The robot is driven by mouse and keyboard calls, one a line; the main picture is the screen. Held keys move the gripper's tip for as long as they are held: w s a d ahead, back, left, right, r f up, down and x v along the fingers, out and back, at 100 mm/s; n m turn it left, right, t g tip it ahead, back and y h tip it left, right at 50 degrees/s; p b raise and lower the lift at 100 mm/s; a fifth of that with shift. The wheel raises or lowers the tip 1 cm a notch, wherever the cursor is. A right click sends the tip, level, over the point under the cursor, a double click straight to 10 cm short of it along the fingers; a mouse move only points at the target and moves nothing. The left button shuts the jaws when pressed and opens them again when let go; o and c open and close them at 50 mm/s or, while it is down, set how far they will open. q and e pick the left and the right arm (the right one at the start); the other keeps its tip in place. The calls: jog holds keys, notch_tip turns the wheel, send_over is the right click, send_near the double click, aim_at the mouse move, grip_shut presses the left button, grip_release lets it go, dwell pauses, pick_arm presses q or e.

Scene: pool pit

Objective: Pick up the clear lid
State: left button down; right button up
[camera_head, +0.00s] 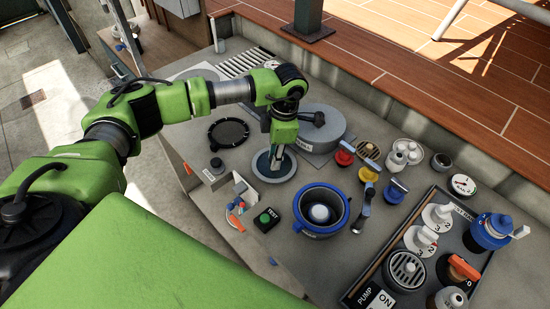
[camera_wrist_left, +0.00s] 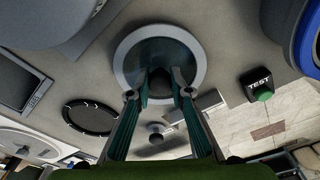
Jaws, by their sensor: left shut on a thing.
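The clear lid (camera_head: 262,166) is a round disc with a pale rim and a dark teal-looking middle, at the counter's centre-left in the head view. In the wrist view the lid (camera_wrist_left: 191,50) lies flat beneath my gripper, with a dark knob (camera_wrist_left: 160,82) at its middle. My left gripper (camera_head: 277,160) points down over the lid. Its two fingers (camera_wrist_left: 162,92) are closed around the knob, one on each side. I cannot tell whether the lid touches the counter. My right gripper does not show.
A blue-rimmed pot (camera_head: 342,212) and a TEST button box (camera_head: 265,219) stand close to the right. A grey round cover (camera_head: 335,128) is just behind. A black ring (camera_head: 229,132) lies to the left. Valves and a pump panel (camera_head: 376,262) crowd the right.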

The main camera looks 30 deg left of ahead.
pick_arm(q)
jog(key=shift+w+r+b, duration=0.15)
jog(key=shift+r+b, duration=0.15)
jog(key=shift+r, duration=0.65)
jog(key=s+d+r+b, duration=0.5)
jog(key=s+r, duration=0.5)
jog(key=s, duration=0.3)
jog(key=shift+d+r, duration=0.15)
jog(key=shift+r, duration=0.05)
